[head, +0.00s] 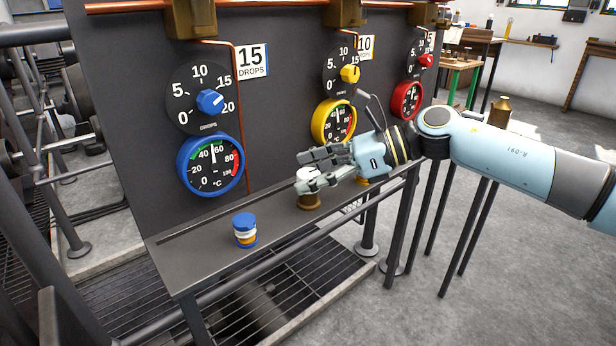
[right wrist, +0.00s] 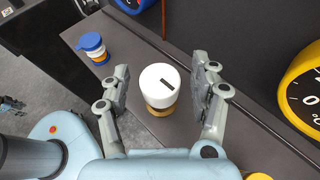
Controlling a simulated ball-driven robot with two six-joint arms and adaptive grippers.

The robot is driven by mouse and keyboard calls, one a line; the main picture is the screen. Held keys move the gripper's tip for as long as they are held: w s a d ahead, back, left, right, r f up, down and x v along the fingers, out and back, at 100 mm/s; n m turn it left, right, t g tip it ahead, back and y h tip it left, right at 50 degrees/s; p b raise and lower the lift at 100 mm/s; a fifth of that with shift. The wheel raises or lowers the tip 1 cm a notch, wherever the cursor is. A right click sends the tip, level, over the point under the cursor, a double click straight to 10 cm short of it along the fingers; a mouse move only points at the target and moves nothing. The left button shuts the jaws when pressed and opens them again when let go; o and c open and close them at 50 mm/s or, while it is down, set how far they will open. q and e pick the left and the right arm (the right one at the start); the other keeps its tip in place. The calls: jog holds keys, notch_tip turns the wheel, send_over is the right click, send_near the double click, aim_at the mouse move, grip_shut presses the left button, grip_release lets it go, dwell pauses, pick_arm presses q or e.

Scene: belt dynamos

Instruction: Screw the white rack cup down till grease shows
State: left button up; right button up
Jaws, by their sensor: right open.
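My right gripper (right wrist: 162,88) is open, with one finger on each side of the cup and a gap to both. In the head view the right gripper (head: 312,170) reaches in from the right over the ledge and partly hides the cup (head: 305,174); the brass base (head: 308,200) shows below it. No grease can be made out on the cup.
A blue-topped cup (head: 245,228) with white and orange bands stands on the ledge (head: 190,262) to the left. A dark panel behind carries blue, yellow and red dials (head: 211,166). A rail (head: 300,232) runs along the front of the ledge. Grey floor lies open at right.

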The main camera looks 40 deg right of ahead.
jog(key=shift+w+a+f, duration=0.1)
jog(key=shift+w+a, duration=0.1)
